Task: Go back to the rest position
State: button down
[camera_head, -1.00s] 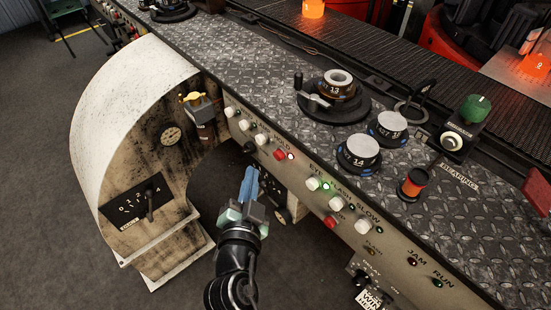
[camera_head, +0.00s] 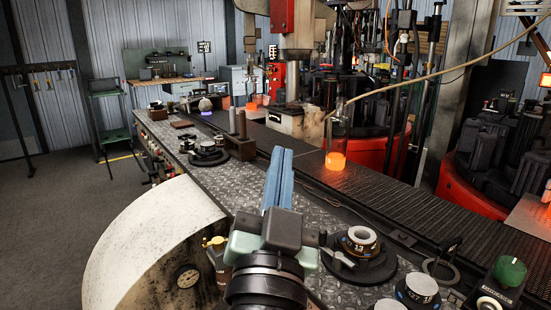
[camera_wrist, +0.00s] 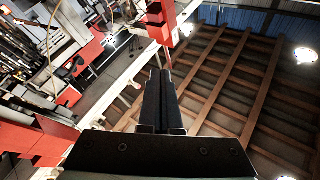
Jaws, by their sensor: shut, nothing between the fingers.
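My gripper (camera_head: 283,160) is in the lower middle of the head view. Its two blue fingers are together and point up and away, with nothing between them. In the head view it stands in front of the diamond-plate bench top (camera_head: 225,190). In the wrist view my gripper (camera_wrist: 160,75) shows dark, closed fingers pointing toward the roof beams (camera_wrist: 245,80). No object is in its grasp.
A rotary mould dial (camera_head: 360,245) and a green knob (camera_head: 510,270) sit at the lower right. A glowing orange piece (camera_head: 335,161) is on the dark conveyor (camera_head: 400,190). A pale curved housing (camera_head: 150,235) is at the lower left. Open floor (camera_head: 75,205) lies at the left.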

jog(key=s+r+n+t+y, duration=0.1)
jog(key=s+r+n+t, duration=0.2)
jog(key=s+r, duration=0.45)
jog(key=s+r+n+t+y, duration=0.15)
jog(key=s+r, duration=0.35)
jog(key=r, duration=0.5)
notch_tip(320, 180, up, 19)
jog(key=p, duration=1.9)
jog(key=shift+w+a+n+p, duration=0.35)
jog(key=shift+w+a+p, duration=0.05)
jog(key=shift+w, duration=0.05)
jog(key=shift+s+f, duration=0.1)
